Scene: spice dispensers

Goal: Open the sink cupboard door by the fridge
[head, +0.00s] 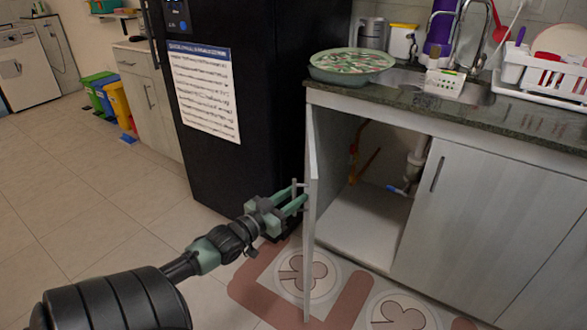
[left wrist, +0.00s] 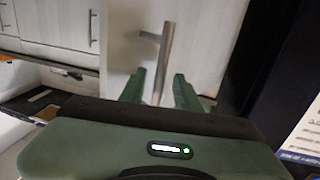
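The sink cupboard door (head: 312,215) beside the fridge stands wide open, seen nearly edge-on, and the cupboard interior (head: 365,220) is exposed. My left gripper (head: 298,195) is at the outer face of this door, at handle height. In the left wrist view, my left gripper's green fingers (left wrist: 160,90) stand apart on either side of the metal door handle (left wrist: 165,60). I see no firm contact between fingers and bar. The door's face (left wrist: 120,50) fills the middle of that view. My right gripper is in neither view.
The black fridge (head: 235,100) stands close to the left of the open door. A patterned mat (head: 345,290) lies below. The neighbouring cupboard door (head: 465,220) is closed. Open tiled floor (head: 90,215) lies to the left.

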